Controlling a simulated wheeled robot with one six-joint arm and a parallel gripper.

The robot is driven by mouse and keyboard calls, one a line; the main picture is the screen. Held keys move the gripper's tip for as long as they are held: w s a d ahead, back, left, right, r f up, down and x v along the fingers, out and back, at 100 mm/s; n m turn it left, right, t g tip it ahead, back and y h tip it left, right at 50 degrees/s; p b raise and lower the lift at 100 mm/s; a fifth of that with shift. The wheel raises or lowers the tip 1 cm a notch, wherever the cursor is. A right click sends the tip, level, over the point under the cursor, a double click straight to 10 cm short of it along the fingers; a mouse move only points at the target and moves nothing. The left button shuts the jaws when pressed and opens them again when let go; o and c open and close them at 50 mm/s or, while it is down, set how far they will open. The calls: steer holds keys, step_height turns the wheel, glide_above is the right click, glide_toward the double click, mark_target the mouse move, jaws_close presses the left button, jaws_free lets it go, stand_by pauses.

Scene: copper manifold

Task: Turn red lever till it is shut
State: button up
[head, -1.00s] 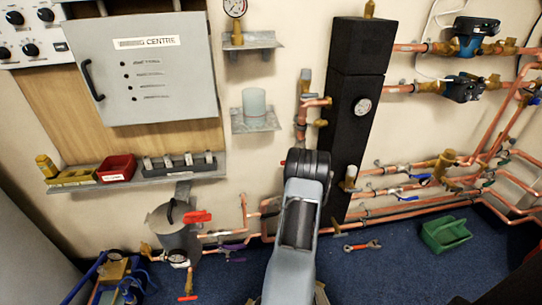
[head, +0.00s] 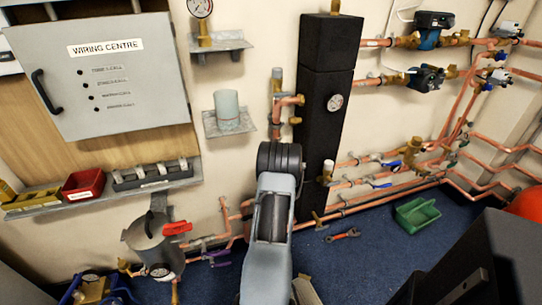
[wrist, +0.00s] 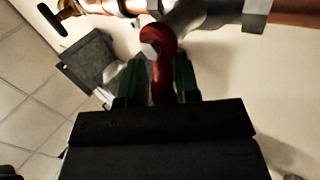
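A red lever (wrist: 160,65) shows in the wrist view, its round end on a pale metal fitting with a bolt head and its handle running down between my fingers. My gripper (wrist: 158,82) has two green fingers, one on each side of the handle. A narrow gap shows on the left of the handle; on the right the finger looks very close, and contact is unclear. In the head view my arm hides the gripper. A red lever (head: 178,228) shows there beside a grey vessel (head: 152,243); I cannot tell whether it is the same one.
Copper pipes (head: 375,180) run along the wall to the right. A black column (head: 325,110) stands behind my arm. A green tray (head: 417,215) and a wrench (head: 343,234) lie on the blue floor. In the wrist view a copper pipe (wrist: 290,18) crosses the top.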

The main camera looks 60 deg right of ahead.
steer(key=shift+o, duration=1.4)
steer(key=shift+f, duration=0.1)
steer(key=b+v, duration=1.1)
steer(key=v, duration=0.2)
steer(key=shift+s+a+f+b, duration=0.2)
steer(key=shift+b, duration=0.15)
